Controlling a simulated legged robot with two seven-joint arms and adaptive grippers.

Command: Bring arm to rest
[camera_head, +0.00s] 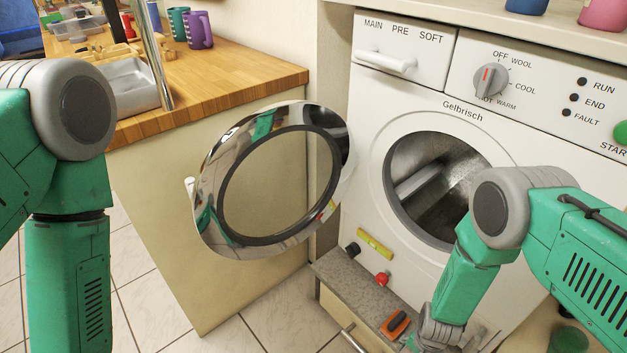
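My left arm (68,200) comes in at the left edge, bends at a grey joint and hangs straight down. Its gripper is below the picture and hidden from me. My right arm (585,245) comes in from the right, bends at a grey elbow in front of the washing machine (410,110), and its forearm slopes down to a grey wrist joint (440,330) at the bottom edge. The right gripper is not visible past that joint. The machine's round door (212,222) stands wide open to the left. Its drum (430,175) looks empty in the part that shows.
A wooden counter (250,80) with a sink (132,88) and purple mug (198,30) stands at the left. Tiled floor (150,300) is clear.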

